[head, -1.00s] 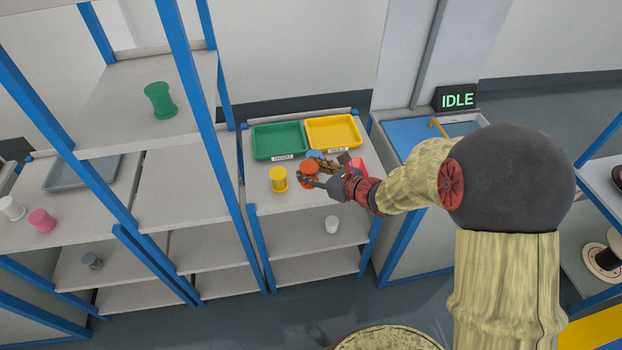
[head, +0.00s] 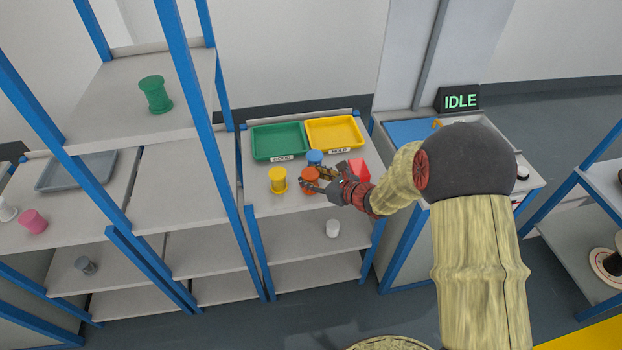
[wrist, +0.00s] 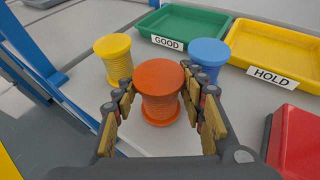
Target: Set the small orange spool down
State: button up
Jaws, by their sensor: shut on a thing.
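The small orange spool (head: 309,174) is upright between the fingers of my gripper (head: 316,181), over the light shelf top. In the wrist view the orange spool (wrist: 159,90) fills the gap between the fingers of my gripper (wrist: 160,98), which is shut on it. Its lower flange shows close to the shelf surface; I cannot tell whether it touches. Part of the spool is hidden by the fingers in the head view.
A yellow spool (wrist: 115,60) stands to the left and a blue spool (wrist: 208,56) close behind right. Behind are the green GOOD tray (head: 279,141) and yellow HOLD tray (head: 334,132). A red box (wrist: 294,142) is at right. Bare shelf (head: 264,203) shows in front.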

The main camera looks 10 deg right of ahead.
jog(key=shift+f, duration=0.2)
jog(key=o, duration=1)
jog(key=shift+c, duration=0.2)
jog(key=shift+r, duration=0.1)
